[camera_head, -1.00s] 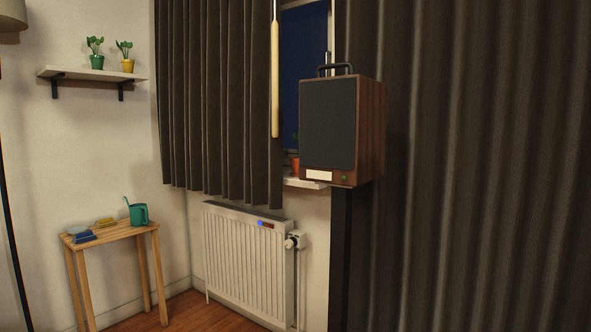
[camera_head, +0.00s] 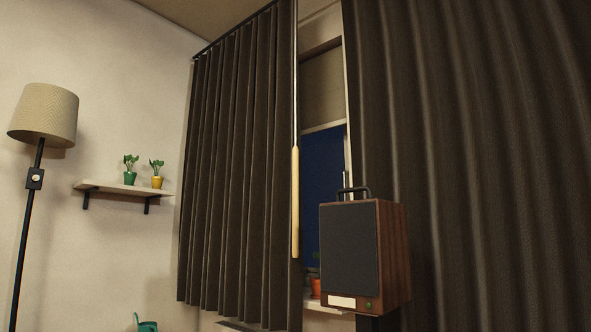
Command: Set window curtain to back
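The dark brown window curtain hangs as two pleated panels, a left panel (camera_head: 235,170) and a larger, nearer right panel (camera_head: 470,150). Between them is a narrow gap showing the dark blue window (camera_head: 324,185) and a partly lowered blind (camera_head: 322,92). A pale wooden wand (camera_head: 295,200) hangs on a thin rod at the inner edge of the left panel. The curtain rail (camera_head: 232,32) runs along the top of the left panel. My gripper is not in view.
A wooden speaker box (camera_head: 350,250) with a handle stands before the gap, hiding part of the right panel and sill. A floor lamp (camera_head: 45,115) is at the left. A wall shelf (camera_head: 125,188) holds two potted plants. A teal watering can (camera_head: 147,326) shows at the bottom.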

